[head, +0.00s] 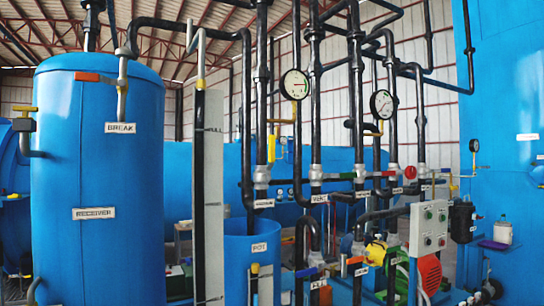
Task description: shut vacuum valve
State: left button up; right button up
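Several valves sit on a row of black vertical pipes at the centre right. Their small labels are mostly too small to read, so I cannot tell which is the vacuum valve. One label reads VENT (319,199). In this row I see a green lever (347,175), a red lever (382,174) and a red round knob (410,172). Two dial gauges, a left gauge (294,84) and a right gauge (382,104), stand above them. Neither of my grippers is in view.
A large blue receiver tank (97,255) fills the left, with a red-handled BREAK valve (92,77) on top. A blue pot (235,265) stands at the centre bottom.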

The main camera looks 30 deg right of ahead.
aim_at(271, 138)
jog(key=i+l, duration=0.1)
jog(key=l, duration=0.95)
jog(key=i+l, duration=0.1)
jog(key=l, duration=0.95)
